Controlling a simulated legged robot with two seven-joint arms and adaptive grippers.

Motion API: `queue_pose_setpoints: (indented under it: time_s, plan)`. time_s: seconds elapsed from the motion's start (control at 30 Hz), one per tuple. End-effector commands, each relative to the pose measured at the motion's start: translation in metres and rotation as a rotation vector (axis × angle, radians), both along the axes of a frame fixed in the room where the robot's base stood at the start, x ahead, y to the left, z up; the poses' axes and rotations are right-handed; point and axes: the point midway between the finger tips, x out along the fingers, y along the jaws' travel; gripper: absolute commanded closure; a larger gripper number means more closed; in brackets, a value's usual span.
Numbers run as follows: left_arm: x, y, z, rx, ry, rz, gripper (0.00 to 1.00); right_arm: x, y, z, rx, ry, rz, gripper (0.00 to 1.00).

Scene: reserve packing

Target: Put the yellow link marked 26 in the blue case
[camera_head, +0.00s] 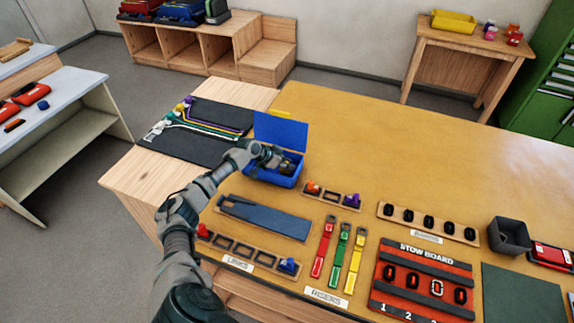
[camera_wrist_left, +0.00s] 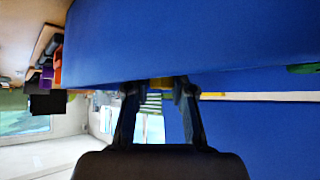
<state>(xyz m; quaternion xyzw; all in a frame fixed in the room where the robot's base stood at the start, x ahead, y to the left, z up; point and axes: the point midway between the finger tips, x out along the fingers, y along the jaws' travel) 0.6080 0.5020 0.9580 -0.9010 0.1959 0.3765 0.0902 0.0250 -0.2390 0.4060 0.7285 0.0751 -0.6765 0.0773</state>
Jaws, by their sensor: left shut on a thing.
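The blue case (camera_head: 270,178) stands open on the table with its lid (camera_head: 282,132) raised at the back. My left gripper (camera_head: 274,160) is at the case's opening, at its left side. In the left wrist view my left gripper (camera_wrist_left: 160,88) is shut on a small yellow piece (camera_wrist_left: 161,83), taken to be the yellow link. Its mark cannot be read, and in the head view it is hidden by the gripper. Large blue case surfaces (camera_wrist_left: 200,40) fill much of the wrist view. My right gripper is not in view.
A dark mat with coloured straps (camera_head: 200,135) lies left of the case. A small rack (camera_head: 332,197) is near the case's right. The table behind right is clear.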

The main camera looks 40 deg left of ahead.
Motion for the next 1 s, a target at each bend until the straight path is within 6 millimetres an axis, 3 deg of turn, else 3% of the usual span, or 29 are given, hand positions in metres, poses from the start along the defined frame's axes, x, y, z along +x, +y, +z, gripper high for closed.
queue_pose_setpoints:
  time_s: [0.3,0.33,0.4,0.77,1.0]
  plan:
    - [0.000,0.002,-0.007,-0.003,-0.001,0.001,1.00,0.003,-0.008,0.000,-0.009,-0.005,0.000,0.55]
    - [0.000,0.002,-0.008,-0.002,0.000,0.001,0.70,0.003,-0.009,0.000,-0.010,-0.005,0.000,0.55]
    - [0.000,0.002,-0.007,-0.002,0.000,0.001,0.52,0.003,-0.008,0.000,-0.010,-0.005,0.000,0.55]
    - [-0.002,0.002,-0.004,0.000,-0.001,-0.001,0.52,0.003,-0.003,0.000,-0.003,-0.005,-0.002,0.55]
    - [-0.029,0.015,0.024,0.004,-0.001,0.000,0.52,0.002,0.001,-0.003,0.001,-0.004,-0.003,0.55]
